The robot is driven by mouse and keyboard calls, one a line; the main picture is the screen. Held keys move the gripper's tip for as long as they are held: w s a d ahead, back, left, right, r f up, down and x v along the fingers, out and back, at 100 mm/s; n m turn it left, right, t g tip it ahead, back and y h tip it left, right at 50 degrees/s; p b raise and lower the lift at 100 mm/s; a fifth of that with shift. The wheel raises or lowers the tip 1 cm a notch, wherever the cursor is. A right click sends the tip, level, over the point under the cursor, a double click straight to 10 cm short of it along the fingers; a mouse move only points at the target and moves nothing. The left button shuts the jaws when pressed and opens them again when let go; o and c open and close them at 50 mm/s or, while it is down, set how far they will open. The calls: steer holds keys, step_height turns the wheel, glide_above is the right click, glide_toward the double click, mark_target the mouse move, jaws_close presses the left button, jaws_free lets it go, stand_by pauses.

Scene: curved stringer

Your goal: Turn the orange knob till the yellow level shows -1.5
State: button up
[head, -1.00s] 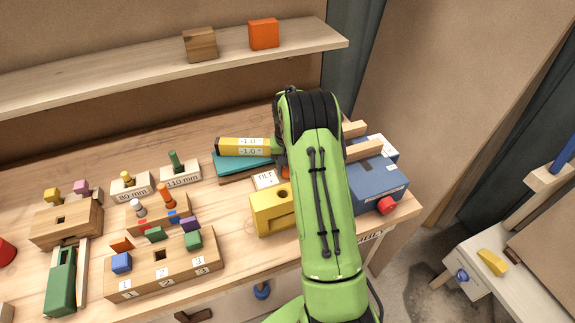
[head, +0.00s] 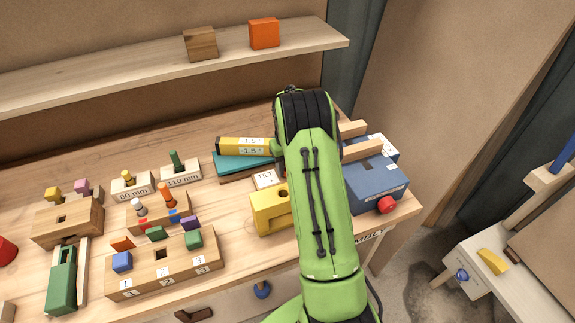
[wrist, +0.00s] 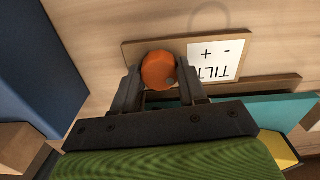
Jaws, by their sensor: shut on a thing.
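The yellow level (head: 228,147) lies on a teal plate (head: 236,166) on the bench. Its white label reads 1.5 on top and -1.5° below, as far as the small print shows. The orange knob (wrist: 158,71) is in the wrist view, beside a white card marked TILT with + and - (wrist: 216,60). My gripper (wrist: 158,88) is shut on the orange knob, one finger at each side. In the head view my green arm hides the knob and the gripper.
A yellow block (head: 268,213) stands in front of the TILT card. A blue box (head: 375,186) with a red knob (head: 386,204) is right of my arm. Wooden blocks with coloured pegs fill the bench's left. A shelf (head: 120,73) runs above the back.

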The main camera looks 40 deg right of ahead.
steer(key=shift+r, duration=0.1)
steer(key=o, duration=1.1)
steer(key=shift+c, duration=0.2)
step_height(320, 180, up, 16)
steer(key=p, duration=0.2)
steer(key=shift+p, duration=0.3)
